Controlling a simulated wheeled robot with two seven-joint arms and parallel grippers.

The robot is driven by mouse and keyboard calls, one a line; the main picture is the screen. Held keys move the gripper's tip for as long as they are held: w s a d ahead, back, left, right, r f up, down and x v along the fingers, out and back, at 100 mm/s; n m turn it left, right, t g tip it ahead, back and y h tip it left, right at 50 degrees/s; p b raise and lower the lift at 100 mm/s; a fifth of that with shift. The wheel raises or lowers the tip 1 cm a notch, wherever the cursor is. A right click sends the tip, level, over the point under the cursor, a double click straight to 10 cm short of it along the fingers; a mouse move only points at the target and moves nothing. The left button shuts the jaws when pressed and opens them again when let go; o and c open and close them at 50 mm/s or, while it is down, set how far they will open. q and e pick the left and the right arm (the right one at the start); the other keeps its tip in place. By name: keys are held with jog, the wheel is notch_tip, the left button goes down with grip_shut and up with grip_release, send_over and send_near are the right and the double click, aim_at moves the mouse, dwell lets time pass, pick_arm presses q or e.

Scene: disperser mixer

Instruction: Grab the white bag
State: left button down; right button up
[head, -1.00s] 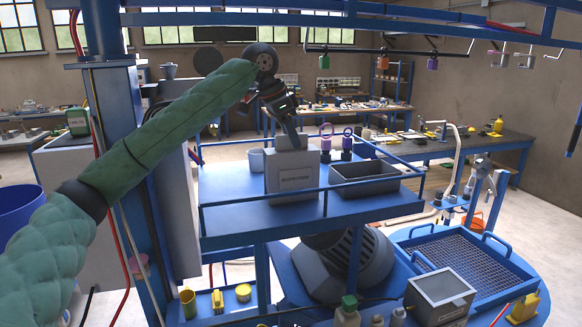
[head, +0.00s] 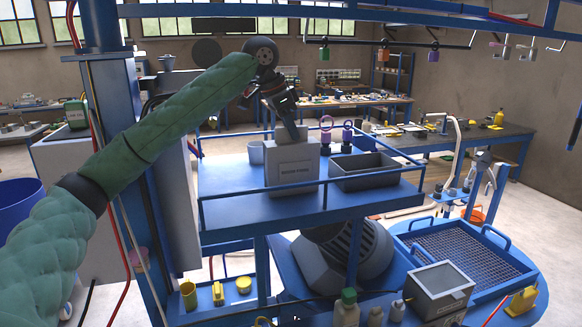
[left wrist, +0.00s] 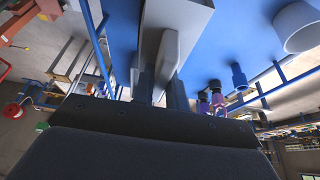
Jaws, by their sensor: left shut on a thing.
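The white bag (head: 291,171), pale grey-white with a dark label line on its front, stands upright on the blue platform (head: 226,181). It has a narrower raised top. My left gripper (head: 298,132) comes down from above and is shut on that top. In the left wrist view the bag (left wrist: 178,16) is at the top centre, with its narrow part between the fingers of my left gripper (left wrist: 163,88). The lower edge of the bag is partly behind the front rail. My right gripper is not in view.
A grey open bin (head: 362,172) stands close to the right of the bag. A white cup (head: 256,153) is behind it to the left, and purple-ringed pieces (head: 326,130) are behind right. Blue rails (head: 370,186) edge the platform, and a blue post (head: 110,80) stands left.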

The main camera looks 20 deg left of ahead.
pick_arm(q)
jog(key=shift+f, duration=0.1)
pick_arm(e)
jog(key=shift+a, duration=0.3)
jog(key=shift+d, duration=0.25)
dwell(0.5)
